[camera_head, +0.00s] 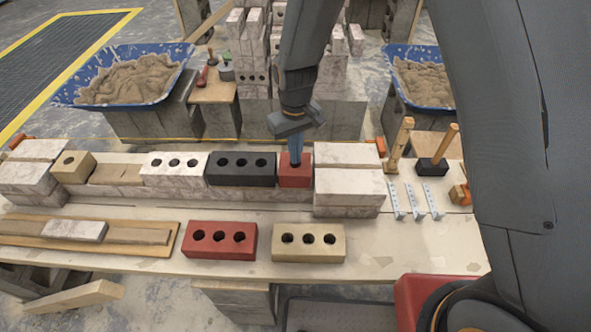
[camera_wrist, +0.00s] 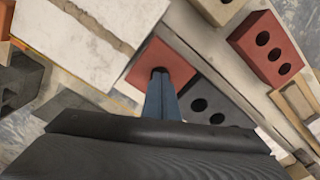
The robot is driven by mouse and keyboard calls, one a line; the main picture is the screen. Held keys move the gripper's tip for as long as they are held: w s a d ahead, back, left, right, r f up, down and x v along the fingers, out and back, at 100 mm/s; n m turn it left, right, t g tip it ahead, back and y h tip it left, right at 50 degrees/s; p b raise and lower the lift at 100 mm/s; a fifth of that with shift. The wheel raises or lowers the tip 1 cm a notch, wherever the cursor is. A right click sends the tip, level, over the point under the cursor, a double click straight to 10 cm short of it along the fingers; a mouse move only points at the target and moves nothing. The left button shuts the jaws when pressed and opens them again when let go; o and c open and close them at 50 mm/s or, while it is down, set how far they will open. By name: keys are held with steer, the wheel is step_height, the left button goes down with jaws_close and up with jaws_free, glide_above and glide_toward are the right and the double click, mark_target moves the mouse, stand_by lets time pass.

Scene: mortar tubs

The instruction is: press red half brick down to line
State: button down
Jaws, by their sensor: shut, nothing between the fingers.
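The red half brick (camera_head: 290,180) sits in the wall course between the black three-hole brick (camera_head: 240,174) and the white stacked end bricks (camera_head: 348,183). Its top looks about level with the black brick. My gripper (camera_head: 296,162) is shut and empty, pointing down with its blue fingertips at the half brick's top, over its hole. In the wrist view the half brick (camera_wrist: 172,56) shows with the fingertips (camera_wrist: 160,76) at the hole; I cannot tell how firmly they touch. A thin yellow-orange line (camera_head: 215,140) runs along behind the course.
A tan half brick (camera_head: 73,167), a mortar gap (camera_head: 115,173) and a white three-hole brick (camera_head: 175,167) continue the course leftward. A red brick (camera_head: 220,252) and a tan brick (camera_head: 308,255) lie in front.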

steer(key=shift+f, duration=0.75)
stand_by(2.1)
steer(key=shift+r+p, duration=1.7)
steer(key=shift+r, duration=0.85)
